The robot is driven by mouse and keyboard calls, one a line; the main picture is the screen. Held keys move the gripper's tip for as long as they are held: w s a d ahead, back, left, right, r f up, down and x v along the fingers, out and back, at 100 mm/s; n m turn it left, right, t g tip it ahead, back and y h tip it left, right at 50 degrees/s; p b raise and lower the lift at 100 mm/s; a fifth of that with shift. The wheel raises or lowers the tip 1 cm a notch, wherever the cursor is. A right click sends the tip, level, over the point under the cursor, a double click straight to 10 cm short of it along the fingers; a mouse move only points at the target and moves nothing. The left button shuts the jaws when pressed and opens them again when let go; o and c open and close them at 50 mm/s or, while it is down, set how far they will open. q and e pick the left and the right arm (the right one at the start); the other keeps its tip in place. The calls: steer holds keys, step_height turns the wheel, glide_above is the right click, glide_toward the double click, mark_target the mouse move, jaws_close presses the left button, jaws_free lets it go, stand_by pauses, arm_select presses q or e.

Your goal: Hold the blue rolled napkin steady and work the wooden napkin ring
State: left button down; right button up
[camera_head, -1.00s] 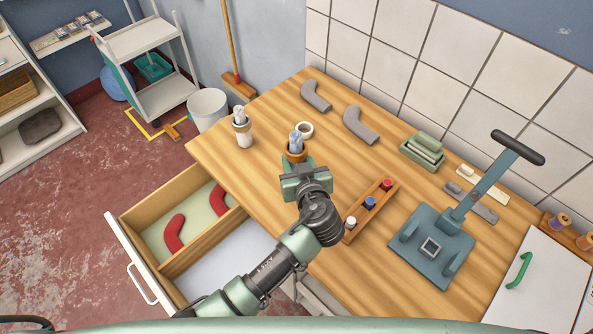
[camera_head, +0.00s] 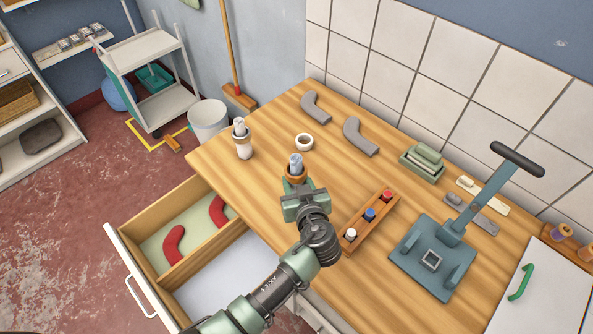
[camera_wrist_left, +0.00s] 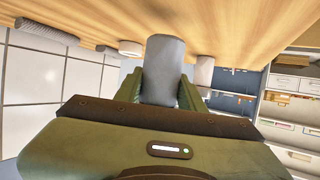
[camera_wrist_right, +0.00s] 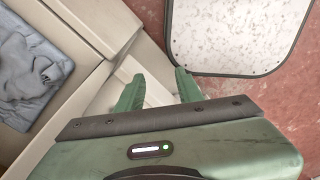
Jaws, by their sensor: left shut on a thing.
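The blue rolled napkin (camera_head: 296,162) is upright near the table's left front edge. The wooden napkin ring (camera_head: 295,176) is around it, below its top end. My left gripper (camera_head: 303,194) is shut on the napkin's lower part, below the ring. In the left wrist view the blue napkin (camera_wrist_left: 163,65) is between my left fingers, and the ring is not seen there. The gripper hides the napkin's lower end in the head view. My right gripper (camera_wrist_right: 158,88) is open and empty, away from the napkin, and is not in the head view.
A wooden rack (camera_head: 368,217) and a blue-grey press (camera_head: 432,260) are to the right. An open drawer (camera_head: 150,220) with red curved pieces juts out at lower left.

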stand_by(0.4)
arm_select(q)
steer(key=shift+f, duration=1.25)
steer(key=shift+f, duration=0.2)
steer(key=c, duration=1.1)
jaws_free()
steer(key=shift+o, duration=0.2)
steer(key=shift+r, duration=0.3)
steer(key=c, duration=0.7)
